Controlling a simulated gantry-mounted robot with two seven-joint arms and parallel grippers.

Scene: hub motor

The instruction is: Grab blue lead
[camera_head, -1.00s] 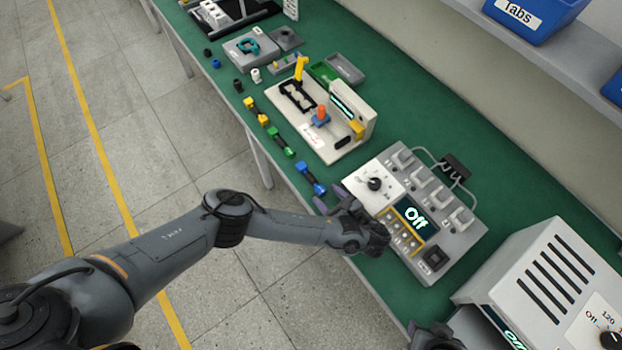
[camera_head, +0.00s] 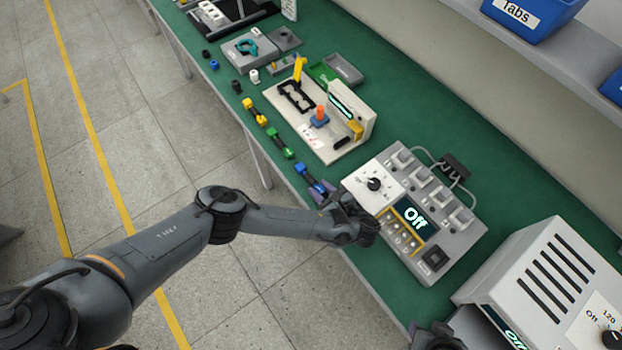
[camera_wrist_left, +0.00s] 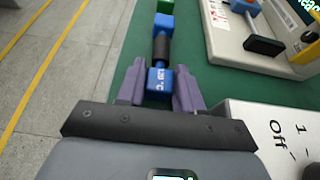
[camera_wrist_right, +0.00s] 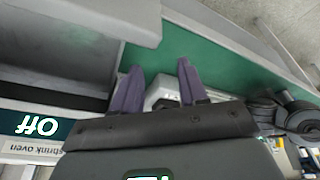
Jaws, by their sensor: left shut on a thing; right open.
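The blue lead (camera_head: 309,178) lies on the green bench near its front edge, left of the grey control box. It has blue blocks at its ends and a dark middle. In the left wrist view, the near blue block of the lead (camera_wrist_left: 159,80) sits between the purple fingers of my left gripper (camera_wrist_left: 159,92), which is shut on it. In the head view my left gripper (camera_head: 326,197) is at the lead's near end. My right gripper (camera_wrist_right: 160,88) is open and empty in the right wrist view, above the bench.
A green lead (camera_head: 280,143) and a yellow lead (camera_head: 255,112) lie farther along the front edge. The control box (camera_head: 455,245) reading Off stands just right of my left gripper. A white fixture (camera_head: 345,150) stands behind the leads. The shrink oven (camera_head: 550,270) is at right.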

